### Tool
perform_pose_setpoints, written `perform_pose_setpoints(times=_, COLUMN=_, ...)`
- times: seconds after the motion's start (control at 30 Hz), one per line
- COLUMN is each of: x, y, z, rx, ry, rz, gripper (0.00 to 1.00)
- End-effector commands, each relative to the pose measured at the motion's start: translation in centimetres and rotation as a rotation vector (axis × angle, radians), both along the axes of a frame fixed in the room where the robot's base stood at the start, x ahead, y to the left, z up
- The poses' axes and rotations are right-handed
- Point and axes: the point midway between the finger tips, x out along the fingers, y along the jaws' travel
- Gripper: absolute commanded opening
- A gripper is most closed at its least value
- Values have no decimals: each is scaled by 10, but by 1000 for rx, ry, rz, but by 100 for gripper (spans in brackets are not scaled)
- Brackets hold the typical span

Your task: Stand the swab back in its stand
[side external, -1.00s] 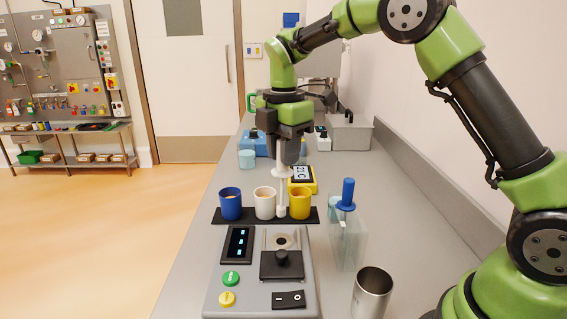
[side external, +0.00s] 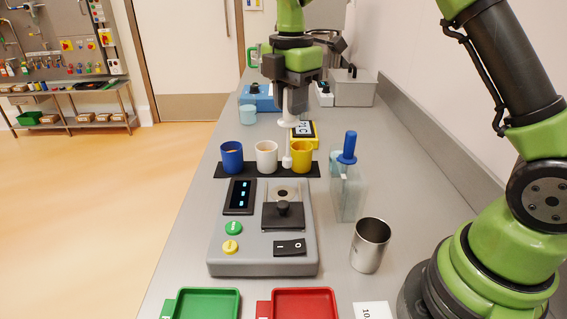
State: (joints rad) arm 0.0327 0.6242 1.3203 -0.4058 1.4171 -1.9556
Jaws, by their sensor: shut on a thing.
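My gripper (side external: 291,82) points down and is shut on a white swab (side external: 289,140). The swab hangs upright, with a round flange below the jaws, a thin stem and a small rounded tip. Its tip shows between the white cup (side external: 266,158) and the yellow cup (side external: 302,158); I cannot tell whether it touches either. A blue cup (side external: 232,158) stands to their left on the same black strip (side external: 220,171). A clear container (side external: 349,195) with a blue-handled tool (side external: 347,147) stands to the right. A metal cup (side external: 370,245) is nearer. I cannot tell which is the swab's stand.
A grey device (side external: 262,252) with a dark display and buttons stands in front of the cups. Green (side external: 238,300) and red (side external: 335,300) trays lie at the near edge. A yellow meter (side external: 312,135) is behind the cups.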

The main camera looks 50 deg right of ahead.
Motion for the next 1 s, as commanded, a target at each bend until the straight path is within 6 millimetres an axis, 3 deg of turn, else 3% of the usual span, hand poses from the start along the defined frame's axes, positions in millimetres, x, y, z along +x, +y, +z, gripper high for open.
perform_pose_setpoints(times=0.3, x=-71, y=-55, z=20, rx=-25, ry=-2, rz=-8, gripper=7)
perform_pose_setpoints(times=0.5, x=-104, y=-69, z=22, rx=-35, ry=1, rz=-3, gripper=7)
perform_pose_setpoints(times=0.67, x=-110, y=-71, z=15, rx=-36, ry=4, rz=0, gripper=7)
perform_pose_setpoints(times=1.0, x=-110, y=-70, z=-30, rx=-34, ry=9, rz=0, gripper=7)
